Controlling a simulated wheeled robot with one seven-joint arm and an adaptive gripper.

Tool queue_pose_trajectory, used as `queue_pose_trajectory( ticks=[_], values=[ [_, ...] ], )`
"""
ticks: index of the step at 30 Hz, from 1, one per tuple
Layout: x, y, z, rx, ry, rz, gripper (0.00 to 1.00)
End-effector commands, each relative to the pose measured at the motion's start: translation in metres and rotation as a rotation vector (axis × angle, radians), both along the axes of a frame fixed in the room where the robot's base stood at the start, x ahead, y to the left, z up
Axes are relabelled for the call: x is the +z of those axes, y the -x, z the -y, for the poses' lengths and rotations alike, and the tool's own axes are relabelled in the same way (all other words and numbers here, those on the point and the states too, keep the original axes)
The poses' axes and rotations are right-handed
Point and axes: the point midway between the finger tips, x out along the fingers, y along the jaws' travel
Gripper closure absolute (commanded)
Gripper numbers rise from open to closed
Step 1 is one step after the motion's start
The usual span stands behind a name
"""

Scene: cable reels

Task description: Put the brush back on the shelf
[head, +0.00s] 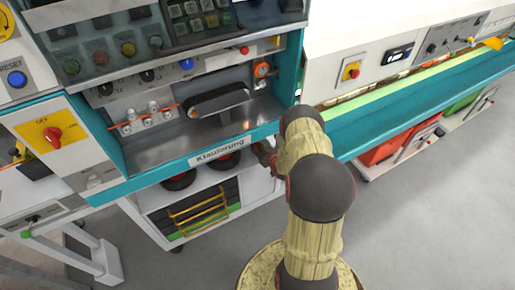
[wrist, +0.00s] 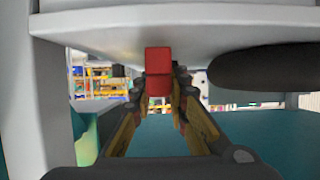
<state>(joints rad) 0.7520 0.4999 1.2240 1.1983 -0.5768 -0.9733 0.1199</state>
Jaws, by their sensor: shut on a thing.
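In the wrist view my gripper (wrist: 160,88) is shut on a red block-like thing (wrist: 158,58), seen end-on between the fingertips. I take it for the brush; no bristles show. A pale shelf-like board (wrist: 230,14) spans the top of the wrist view, above the held thing. In the head view my arm covers much of the middle, and the gripper and brush are mostly hidden near the front edge of the machine. A white shelf unit (head: 150,212) stands under that machine. I cannot tell which surface is the brush's shelf.
Two red-and-black round things (head: 180,180) sit on the unit's upper level, above dark crates with a yellow frame (head: 200,212). A dark rounded thing (wrist: 262,68) lies close at right in the wrist view. A teal bench (head: 400,112) runs right; grey floor (head: 430,220) is clear.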

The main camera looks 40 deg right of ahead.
Motion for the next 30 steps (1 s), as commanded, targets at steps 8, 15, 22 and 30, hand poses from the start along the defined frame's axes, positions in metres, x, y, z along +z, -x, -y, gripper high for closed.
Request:
queue_pose_trajectory(
  ticks=[8,15,22,30],
  values=[
    [-0.0034,-0.001,0.0011,0.0,0.002,0.004,1.0],
    [-0.003,-0.001,0.0011,0.0,0.002,0.004,0.8],
    [-0.0032,-0.0008,0.001,0.0,0.002,0.003,0.67],
    [-0.0033,-0.0007,0.0009,0.0,0.002,0.003,0.63]
  ],
)
